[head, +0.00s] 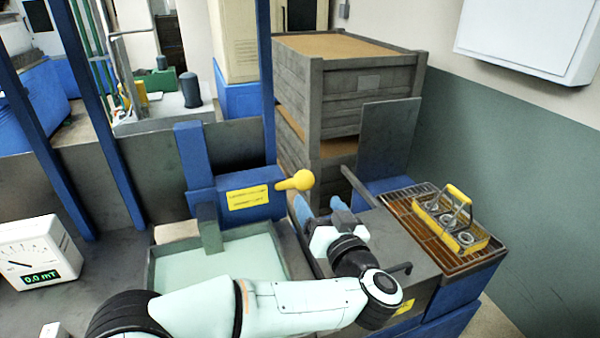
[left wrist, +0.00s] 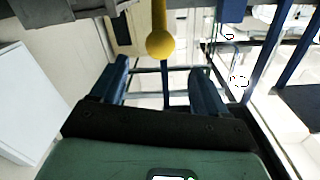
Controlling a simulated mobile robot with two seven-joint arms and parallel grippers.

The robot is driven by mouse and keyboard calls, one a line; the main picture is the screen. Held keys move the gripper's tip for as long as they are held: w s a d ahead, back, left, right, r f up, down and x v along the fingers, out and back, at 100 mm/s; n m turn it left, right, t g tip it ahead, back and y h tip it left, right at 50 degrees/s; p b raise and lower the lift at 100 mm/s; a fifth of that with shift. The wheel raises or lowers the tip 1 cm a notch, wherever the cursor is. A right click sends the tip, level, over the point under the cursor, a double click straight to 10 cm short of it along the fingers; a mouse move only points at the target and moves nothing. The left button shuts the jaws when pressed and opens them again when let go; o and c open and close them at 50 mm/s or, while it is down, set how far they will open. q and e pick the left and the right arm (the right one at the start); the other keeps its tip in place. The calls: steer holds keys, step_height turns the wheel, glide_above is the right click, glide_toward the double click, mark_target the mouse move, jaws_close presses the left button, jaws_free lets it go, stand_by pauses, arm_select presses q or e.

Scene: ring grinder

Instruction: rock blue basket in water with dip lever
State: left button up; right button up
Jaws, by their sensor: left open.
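The dip lever with its yellow ball knob (head: 297,181) sticks out to the right from a blue housing (head: 231,198) bearing a yellow label. My left gripper (head: 319,203) is open and empty, with its blue fingers just below and right of the knob. In the left wrist view the yellow knob (left wrist: 160,43) shows beyond the open fingers, between their lines and apart from them. A grey tank (head: 150,272) of pale green water lies left of my arm, partly hidden by it. I cannot make out a blue basket. My right gripper is not in view.
A yellow basket (head: 452,226) holding several rings stands on a brown grate (head: 412,210) at the right. Stacked grey crates (head: 345,95) stand behind. Blue posts and a meter (head: 38,252) are at the left.

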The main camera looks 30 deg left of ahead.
mark_target(302, 175)
arm_select(q)
steer(key=p+x, duration=0.1)
steer(key=x, duration=1.1)
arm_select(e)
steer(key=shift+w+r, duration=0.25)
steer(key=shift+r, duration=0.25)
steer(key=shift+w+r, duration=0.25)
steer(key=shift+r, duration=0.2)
